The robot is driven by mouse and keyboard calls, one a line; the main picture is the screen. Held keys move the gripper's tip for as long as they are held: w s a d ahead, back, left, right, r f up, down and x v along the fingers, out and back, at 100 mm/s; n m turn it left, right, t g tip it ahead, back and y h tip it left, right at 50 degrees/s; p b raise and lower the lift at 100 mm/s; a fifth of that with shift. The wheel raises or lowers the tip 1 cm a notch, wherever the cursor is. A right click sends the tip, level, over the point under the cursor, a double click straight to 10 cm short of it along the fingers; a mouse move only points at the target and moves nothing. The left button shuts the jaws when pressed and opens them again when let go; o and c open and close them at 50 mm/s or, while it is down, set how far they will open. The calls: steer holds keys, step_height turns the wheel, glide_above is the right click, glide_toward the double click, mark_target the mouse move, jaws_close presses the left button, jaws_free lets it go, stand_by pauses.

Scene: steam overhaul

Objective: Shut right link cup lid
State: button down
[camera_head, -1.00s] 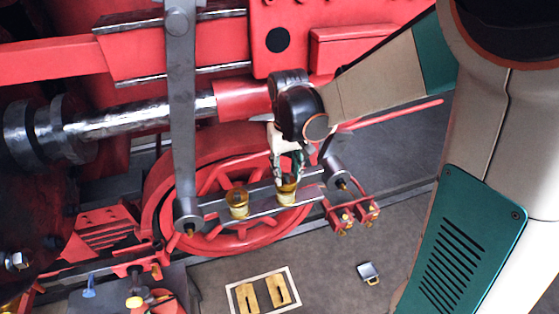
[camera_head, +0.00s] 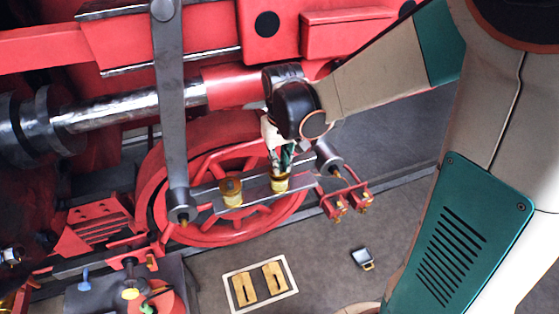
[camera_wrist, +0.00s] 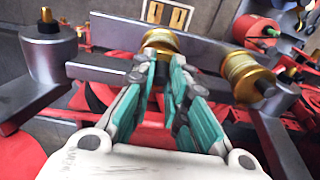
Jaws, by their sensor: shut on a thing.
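The right link cup (camera_head: 280,184) is a small brass cup with a pale yellow lower body, standing on a grey link bar (camera_head: 255,190). In the wrist view the right cup (camera_wrist: 162,39) is just beyond my fingertips. My gripper (camera_head: 280,166) points down at the top of this cup, with green-padded fingers close together. In the wrist view my gripper (camera_wrist: 164,60) is at the cup's near upper edge, shut on what seems to be its lid. The fingers hide most of the lid, and its angle cannot be told. The left link cup (camera_head: 231,192) stands beside it on the bar.
A grey upright rod (camera_head: 172,110) stands left of the cups. A red spoked wheel (camera_head: 155,200) lies behind the bar. Red brackets with brass fittings (camera_head: 345,203) are at the right. A framed board (camera_head: 260,284) and a small dark box (camera_head: 362,258) lie on the floor.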

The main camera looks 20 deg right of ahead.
steer(key=shift+s+f+t+b, duration=0.3)
steer(key=shift+s+t+b, duration=0.1)
steer(key=shift+t+b, duration=0.35)
steer(key=shift+s+f+t+b, duration=0.35)
steer(key=shift+t+b, duration=0.15)
steer(key=shift+t, duration=0.35)
steer(key=c, duration=1.6)
jaws_free()
steer(key=shift+o, duration=0.2)
steer(key=v, duration=1.2)
steer(key=shift+w, duration=0.15)
steer(key=s+f+t+b, duration=0.1)
steer(key=s+f+b, duration=0.2)
steer(key=f+b, duration=0.8)
steer(key=s+f+t+b, duration=0.1)
steer(key=s+f+b, duration=0.2)
steer(key=f+b, duration=0.7)
steer(key=s+f+t+b, duration=0.1)
steer(key=s+f+b, duration=0.2)
steer(key=f+b, duration=0.8)
steer(key=shift+f+b, duration=0.3)
steer(key=shift+f, duration=0.65)
